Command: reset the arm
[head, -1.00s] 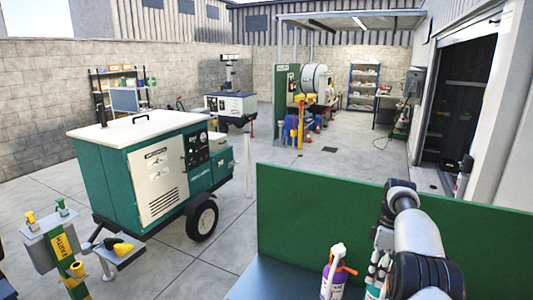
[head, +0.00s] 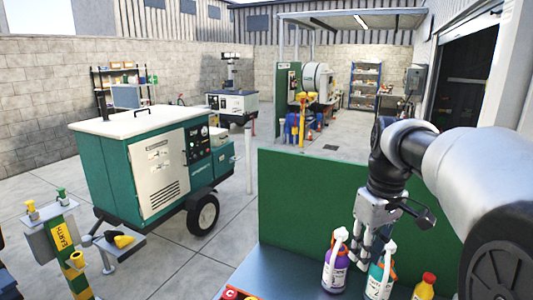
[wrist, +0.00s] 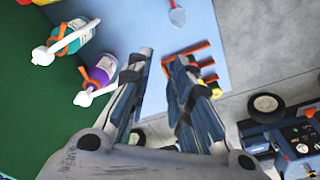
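My arm comes in from the right of the head view, with my gripper (head: 362,256) hanging fingers-down above the blue bench top (head: 285,268). In the wrist view the two fingers of my gripper (wrist: 164,60) stand apart with nothing between them. A purple spray bottle (head: 335,272) and a teal spray bottle (head: 379,281) stand on the bench close to the gripper in the head view. In the wrist view the purple bottle (wrist: 103,70) and teal bottle (wrist: 78,37) lie left of the fingers, and the purple one is nearest. I cannot tell whether the fingers touch a bottle.
A green panel (head: 300,205) stands along the bench's far edge. A yellow bottle with a red cap (head: 425,288) is at right. Red-orange items (wrist: 205,68) lie beside the right finger. A green generator trailer (head: 150,165) and an earth post (head: 65,245) stand left. Concrete beyond is open.

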